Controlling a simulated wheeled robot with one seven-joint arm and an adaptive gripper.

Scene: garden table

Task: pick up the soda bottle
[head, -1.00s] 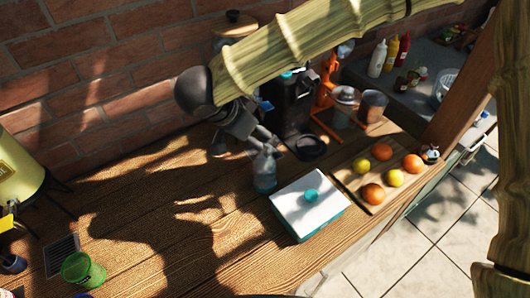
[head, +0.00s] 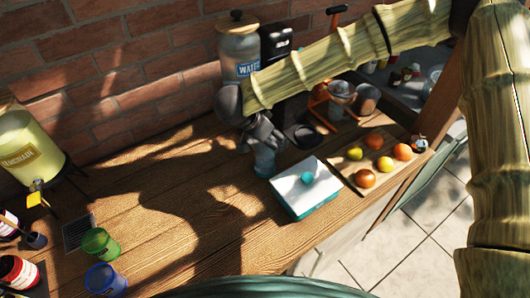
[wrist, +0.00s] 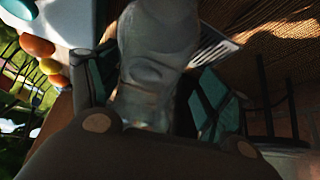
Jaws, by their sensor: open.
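The soda bottle (head: 264,162) is clear and bluish and stands upright on the wooden table, left of the white-topped teal box. My gripper (head: 261,146) is over its upper part, and hides the top in the head view. In the wrist view the bottle (wrist: 152,75) lies between the two teal-padded fingers of my gripper (wrist: 150,98), which are open on either side of it. I cannot tell whether either pad touches it.
The teal box (head: 306,186) is close on the right, with a board of fruit (head: 345,172) beyond it. A water dispenser (head: 238,50) and a black coffee machine (head: 276,60) stand behind. Green (head: 100,243) and blue (head: 104,280) cups are front left. The table's middle is clear.

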